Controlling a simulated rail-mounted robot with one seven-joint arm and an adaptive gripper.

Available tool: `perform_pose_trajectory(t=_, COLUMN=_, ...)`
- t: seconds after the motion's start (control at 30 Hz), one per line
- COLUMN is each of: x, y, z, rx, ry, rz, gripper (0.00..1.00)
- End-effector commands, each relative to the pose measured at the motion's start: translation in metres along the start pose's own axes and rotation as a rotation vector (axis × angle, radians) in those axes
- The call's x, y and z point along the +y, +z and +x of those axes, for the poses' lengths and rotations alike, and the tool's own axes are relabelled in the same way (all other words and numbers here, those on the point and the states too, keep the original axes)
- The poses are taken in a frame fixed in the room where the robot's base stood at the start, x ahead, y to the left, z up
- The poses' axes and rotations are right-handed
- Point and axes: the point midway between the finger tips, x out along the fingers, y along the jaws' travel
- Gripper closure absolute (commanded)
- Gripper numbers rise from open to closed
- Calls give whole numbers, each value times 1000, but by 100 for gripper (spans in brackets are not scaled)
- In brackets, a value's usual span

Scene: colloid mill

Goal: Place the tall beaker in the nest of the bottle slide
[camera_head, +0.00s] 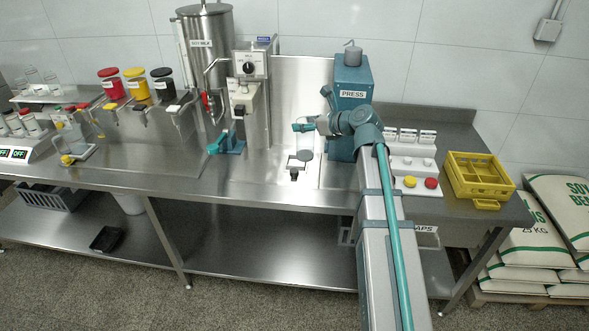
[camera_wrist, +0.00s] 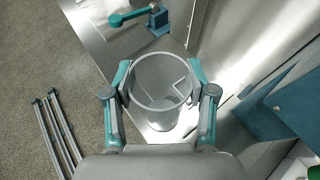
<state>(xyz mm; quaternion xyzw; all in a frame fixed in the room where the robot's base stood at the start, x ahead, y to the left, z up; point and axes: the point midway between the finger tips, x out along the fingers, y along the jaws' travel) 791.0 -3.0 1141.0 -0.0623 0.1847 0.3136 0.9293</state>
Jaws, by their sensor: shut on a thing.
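My gripper (camera_head: 307,127) is shut on the tall beaker (camera_head: 306,143), a clear, greyish open-topped vessel. In the wrist view the fingers of my gripper (camera_wrist: 159,80) clasp the tall beaker (camera_wrist: 160,107) from both sides near its round rim. The beaker looks upright. The bottle slide (camera_head: 292,164), a small pale plate with a black handle (camera_head: 294,175) at its front, lies below it on the steel bench. The beaker's base appears over or near the plate. I cannot tell whether it touches the nest, which is largely hidden behind the beaker.
The blue press (camera_head: 351,105) stands close on the right, and the mill's steel housing (camera_head: 252,100) on the left. A teal-handled clamp (camera_head: 229,143) sits left of the slide. A button panel (camera_head: 411,170) and yellow crate (camera_head: 479,181) stand further right. The bench front is clear.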

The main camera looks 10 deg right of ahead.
Motion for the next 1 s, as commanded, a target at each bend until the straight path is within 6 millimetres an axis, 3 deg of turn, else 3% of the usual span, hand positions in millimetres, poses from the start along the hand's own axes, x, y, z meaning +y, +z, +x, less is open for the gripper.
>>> perform_pose_trajectory(t=0.17, x=-8, y=-4, z=18, rx=1, ry=7, rz=1, gripper=84)
perform_pose_trajectory(t=0.5, x=-54, y=-10, z=86, rx=1, ry=6, rz=2, gripper=84)
perform_pose_trajectory(t=0.7, x=-69, y=-34, z=118, rx=2, ry=6, rz=2, gripper=84)
perform_pose_trajectory(t=1.0, x=-77, y=-48, z=135, rx=-1, ry=4, rz=0, gripper=84)
